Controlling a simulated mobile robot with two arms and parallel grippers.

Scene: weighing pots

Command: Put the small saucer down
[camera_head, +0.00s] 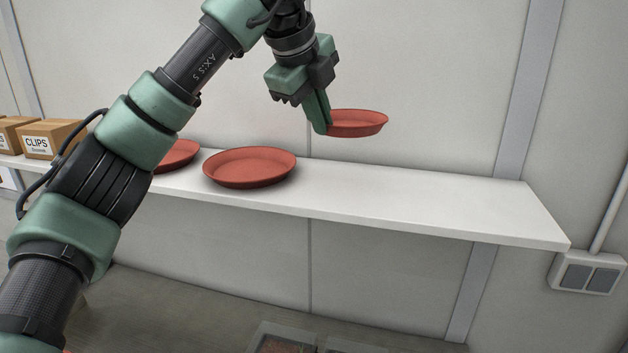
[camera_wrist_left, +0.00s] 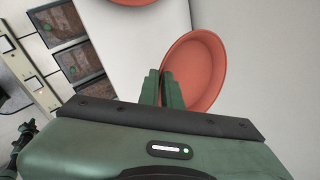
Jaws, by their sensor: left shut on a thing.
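My left gripper (camera_head: 322,124) is shut on the rim of a small terracotta saucer (camera_head: 360,122). It holds the saucer about level in the air above the white shelf (camera_head: 420,205). In the left wrist view the saucer (camera_wrist_left: 203,65) extends to the right from the fingertips (camera_wrist_left: 163,88), gripped at its left edge. My right gripper is not in view.
A larger terracotta saucer (camera_head: 250,167) lies on the shelf, left of the held one. Another saucer (camera_head: 178,155) lies farther left, partly hidden by my arm. Cardboard boxes (camera_head: 50,138) stand at the far left. The shelf's right part is bare.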

